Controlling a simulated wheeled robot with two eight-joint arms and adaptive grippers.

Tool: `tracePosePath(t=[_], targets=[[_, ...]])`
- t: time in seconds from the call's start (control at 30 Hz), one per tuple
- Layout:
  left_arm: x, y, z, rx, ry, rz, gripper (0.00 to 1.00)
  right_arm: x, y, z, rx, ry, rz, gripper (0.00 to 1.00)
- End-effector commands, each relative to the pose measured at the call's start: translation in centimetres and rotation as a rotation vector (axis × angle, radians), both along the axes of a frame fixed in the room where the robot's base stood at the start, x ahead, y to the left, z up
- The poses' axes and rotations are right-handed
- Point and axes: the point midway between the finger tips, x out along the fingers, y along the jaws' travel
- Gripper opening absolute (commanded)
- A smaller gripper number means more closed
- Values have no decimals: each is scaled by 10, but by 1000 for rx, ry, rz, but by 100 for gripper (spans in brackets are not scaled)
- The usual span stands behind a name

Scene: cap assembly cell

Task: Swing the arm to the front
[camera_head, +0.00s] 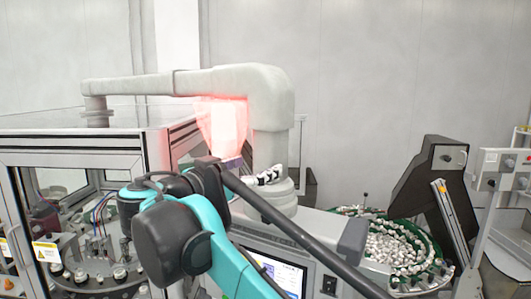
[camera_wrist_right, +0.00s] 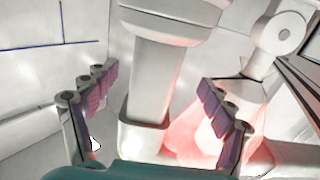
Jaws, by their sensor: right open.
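My right arm (camera_head: 225,255), teal and black, reaches from the bottom edge into the middle of the head view. Its gripper (camera_head: 240,168) is partly hidden behind the wrist, beside the thick white pipe. In the right wrist view the gripper (camera_wrist_right: 157,85) is open, its two purple-padded fingers wide apart with nothing between the pads. A white column (camera_wrist_right: 160,75) stands beyond the fingers there; I cannot tell the exact distance. My left gripper is not in view.
A white pipe (camera_head: 230,80) arches over a glazed machine cabinet (camera_head: 75,150), with a red glow (camera_head: 222,125) below it. A green-rimmed feeder bowl (camera_head: 395,247) of small white parts stands right. A screen (camera_head: 283,272) is low in the middle. A dark hopper (camera_head: 432,185) stands behind the bowl.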

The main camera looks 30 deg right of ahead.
Motion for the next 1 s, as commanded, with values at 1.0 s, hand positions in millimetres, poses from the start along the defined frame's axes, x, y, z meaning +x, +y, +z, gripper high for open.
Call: tracePosePath(t=[1.0], targets=[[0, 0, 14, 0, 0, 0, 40, 31, -71, 0, 0, -2, -1, 54]])
